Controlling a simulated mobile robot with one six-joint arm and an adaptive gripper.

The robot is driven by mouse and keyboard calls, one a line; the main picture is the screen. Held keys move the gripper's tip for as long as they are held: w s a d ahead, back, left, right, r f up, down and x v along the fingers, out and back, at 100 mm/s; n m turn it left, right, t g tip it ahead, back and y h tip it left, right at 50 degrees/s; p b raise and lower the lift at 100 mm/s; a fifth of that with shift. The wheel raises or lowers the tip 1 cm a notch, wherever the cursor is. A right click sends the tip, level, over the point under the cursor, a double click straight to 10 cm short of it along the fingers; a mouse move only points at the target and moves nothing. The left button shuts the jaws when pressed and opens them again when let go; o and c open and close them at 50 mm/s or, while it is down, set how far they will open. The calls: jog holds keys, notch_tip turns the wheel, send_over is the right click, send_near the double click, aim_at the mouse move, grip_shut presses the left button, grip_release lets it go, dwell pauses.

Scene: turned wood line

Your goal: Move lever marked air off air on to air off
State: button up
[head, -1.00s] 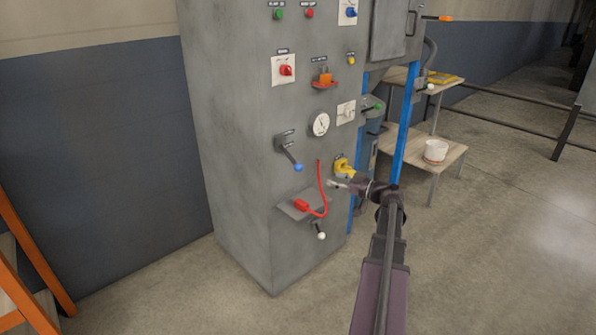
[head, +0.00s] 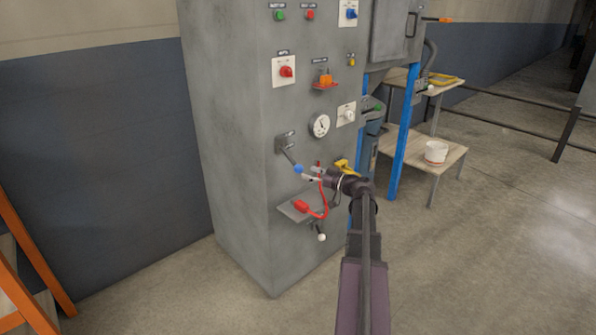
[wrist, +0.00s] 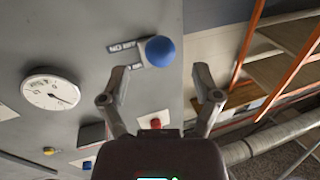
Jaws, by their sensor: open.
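The lever has a blue ball knob (head: 298,169) and hangs from a grey bracket (head: 286,141) on the front of the grey cabinet, slanting down to the right. In the wrist view the blue knob (wrist: 160,51) lies ahead of the fingertips, between their lines. My gripper (head: 308,176) is open, just right of the knob in the head view. Its two fingers also show in the wrist view (wrist: 160,75), with nothing between them. Small labels (wrist: 123,46) beside the knob appear upside down and are partly hidden. I cannot tell whether a finger touches the knob.
Below the knob, a red plug and cable (head: 302,206) sit at a small shelf, with a white-knobbed lever (head: 322,237) under it. A round gauge (head: 319,125) is above right. A yellow handle (head: 343,166) is close behind my gripper.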

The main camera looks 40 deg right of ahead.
aim_at(298, 168)
jog(key=shift+x, duration=2.35)
grip_shut()
jog(key=shift+a, duration=0.2)
jog(key=shift+r, duration=0.1)
